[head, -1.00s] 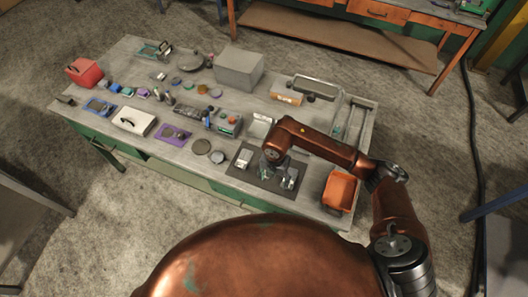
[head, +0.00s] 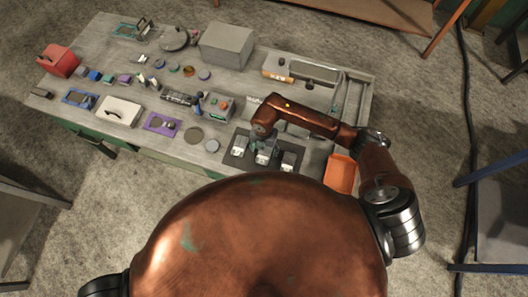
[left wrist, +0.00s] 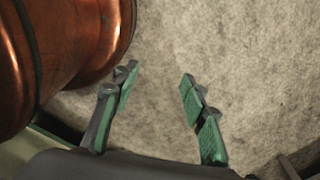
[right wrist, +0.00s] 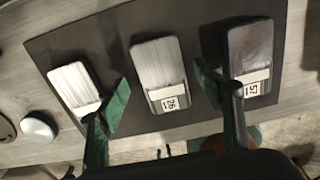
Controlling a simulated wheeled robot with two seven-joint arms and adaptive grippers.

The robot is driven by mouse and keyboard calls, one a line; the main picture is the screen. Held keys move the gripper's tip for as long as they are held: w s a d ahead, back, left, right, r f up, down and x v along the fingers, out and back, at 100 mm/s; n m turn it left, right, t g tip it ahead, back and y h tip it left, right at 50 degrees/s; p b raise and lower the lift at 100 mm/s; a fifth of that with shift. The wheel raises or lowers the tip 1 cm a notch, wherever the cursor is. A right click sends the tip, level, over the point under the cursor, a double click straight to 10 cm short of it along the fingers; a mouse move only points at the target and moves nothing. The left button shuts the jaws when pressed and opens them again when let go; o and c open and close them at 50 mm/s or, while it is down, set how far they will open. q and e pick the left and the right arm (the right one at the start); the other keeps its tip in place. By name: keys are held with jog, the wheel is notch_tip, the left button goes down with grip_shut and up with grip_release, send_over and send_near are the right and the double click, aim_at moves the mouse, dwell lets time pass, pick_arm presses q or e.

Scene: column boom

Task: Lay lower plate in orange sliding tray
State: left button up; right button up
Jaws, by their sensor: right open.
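Three metal plates lie on a dark mat (right wrist: 108,42) near the table's front edge. The left plate (right wrist: 73,82) is pale, with an unreadable label. The middle plate (right wrist: 158,62) is brushed grey, with a sideways label that seems to read 26. The right plate (right wrist: 250,48) is darker; its label may read 51 or 57. My right gripper (right wrist: 163,82) is open and empty above the mat, its fingers on either side of the middle plate. An orange tray (head: 340,172) stands at the table's front right. My left gripper (left wrist: 157,92) is open and empty over the floor.
A purple tray (head: 162,124), a white case (head: 119,111) and two round discs, one of them dark (head: 194,135), lie left of the mat. A grey box (head: 227,45) and a red container (head: 58,60) stand farther off. My body hides part of the front edge.

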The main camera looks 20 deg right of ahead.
jog(key=shift+s+f, duration=0.15)
jog(key=shift+s, duration=0.25)
jog(key=shift+w+f, duration=0.1)
jog(key=shift+w, duration=0.1)
jog(key=shift+c, duration=1.1)
jog(key=shift+s, duration=0.15)
jog(key=c, duration=0.9)
pick_arm(q)
jog(key=shift+w+r+t, duration=0.1)
jog(key=shift+w+t, duration=0.2)
jog(key=shift+w, duration=1.5)
pick_arm(e)
grip_shut()
